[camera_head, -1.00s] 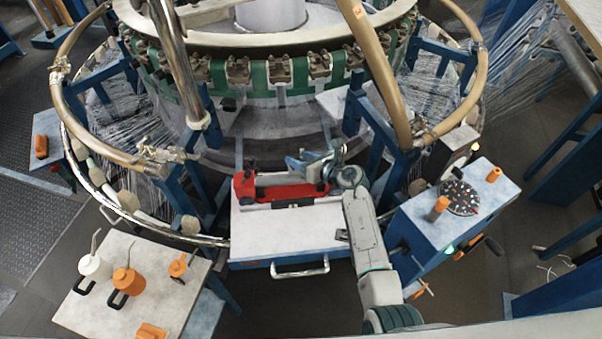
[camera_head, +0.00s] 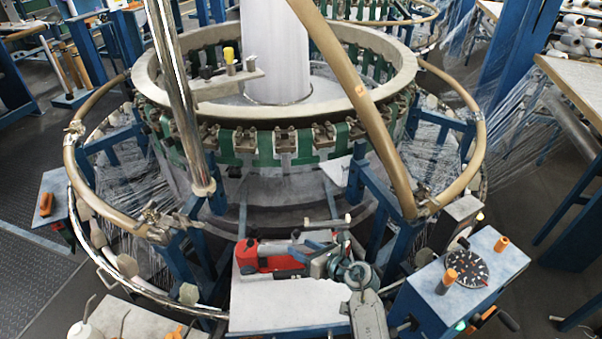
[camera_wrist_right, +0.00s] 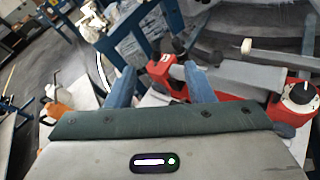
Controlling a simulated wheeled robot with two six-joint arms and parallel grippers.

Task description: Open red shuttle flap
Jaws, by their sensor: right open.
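The red shuttle (camera_head: 278,263) lies on the white top of a small blue-framed table (camera_head: 285,305), below the loom ring. Its red end, grey middle and other red end with a white cap also show in the right wrist view (camera_wrist_right: 285,108). My right gripper (camera_head: 318,247) is at the shuttle's right part and hides some of it. In the right wrist view its two blue fingers (camera_wrist_right: 160,78) are apart, with the shuttle just beyond them and nothing clearly held. I cannot tell whether the flap is raised. My left gripper is out of view.
The big loom ring (camera_head: 240,140) and its tan hoop stand behind the table. A blue box with a dial (camera_head: 463,270) stands close on the right. A bench with bottles (camera_head: 120,322) is at lower left. The front of the white tabletop is clear.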

